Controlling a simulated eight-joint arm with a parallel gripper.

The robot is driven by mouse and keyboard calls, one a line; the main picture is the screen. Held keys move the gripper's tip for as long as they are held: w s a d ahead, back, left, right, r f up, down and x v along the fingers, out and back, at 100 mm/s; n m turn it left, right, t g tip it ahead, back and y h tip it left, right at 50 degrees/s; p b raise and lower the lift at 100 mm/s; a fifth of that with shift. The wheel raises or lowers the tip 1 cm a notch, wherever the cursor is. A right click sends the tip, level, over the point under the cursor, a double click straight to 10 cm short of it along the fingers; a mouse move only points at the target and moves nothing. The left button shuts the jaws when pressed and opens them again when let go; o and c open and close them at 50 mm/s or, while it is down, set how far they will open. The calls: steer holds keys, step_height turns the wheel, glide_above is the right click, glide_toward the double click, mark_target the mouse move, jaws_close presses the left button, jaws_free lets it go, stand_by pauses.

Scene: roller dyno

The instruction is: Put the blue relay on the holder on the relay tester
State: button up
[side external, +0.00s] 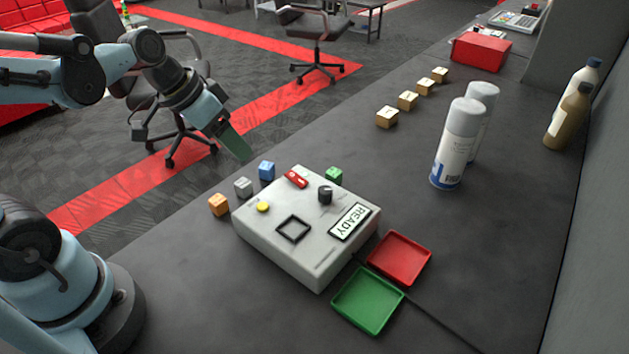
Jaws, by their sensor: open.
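The blue relay (267,171) is a small blue block standing on the dark bench, just behind the relay tester. The relay tester (275,248) is a pale grey box with a yellow button, a red switch, a black knob and a READY label. The holder (293,229) is a black square frame on its top, and it looks empty. My gripper (236,146) is open above and to the left of the blue relay, apart from it. Its green finger points down to the right; the other finger is hard to make out.
A grey relay (243,187) and an orange relay (218,205) stand left of the blue one; a green relay (334,176) stands behind the tester. A red tray (400,258) and a green tray (367,299) lie at right. Spray cans (458,143) and wooden blocks stand farther back.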

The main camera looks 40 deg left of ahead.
steer(key=w+a+f+m+g+h, duration=0.1)
steer(key=w+a+f+m+h, duration=0.2)
steer(key=w+a+m+h, duration=0.25)
steer(key=m+t+h, duration=0.1)
steer(key=m+h, duration=0.4)
steer(key=m, duration=0.1)
glide_toward(267, 166)
steer(key=x, duration=1)
steer(key=shift+a+f, duration=0.1)
steer(key=shift+a, duration=0.05)
jaws_close()
